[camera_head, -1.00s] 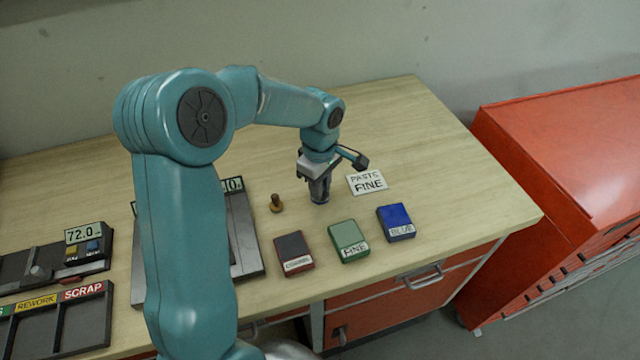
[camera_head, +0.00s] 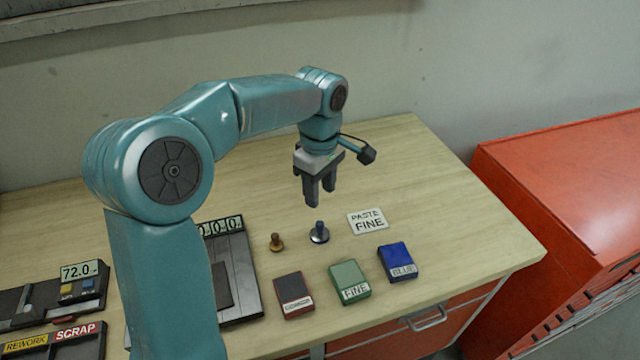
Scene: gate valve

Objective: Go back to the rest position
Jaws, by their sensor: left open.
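My left gripper (camera_head: 319,192) is open and empty, its two dark fingers pointing down above the wooden bench (camera_head: 430,160). It hangs apart from a small metal piece with a dark knob (camera_head: 319,234), which stands upright on the bench just below it. My left arm reaches in from the left and hides part of the bench behind it. My right gripper is not in view.
A brown knob piece (camera_head: 276,242), a "PASTE FINE" card (camera_head: 367,221) and dark red (camera_head: 294,296), green (camera_head: 350,282) and blue (camera_head: 398,262) blocks lie nearby. A scale (camera_head: 240,270) and trays stand left. A red cabinet (camera_head: 570,190) stands right. The bench's back is clear.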

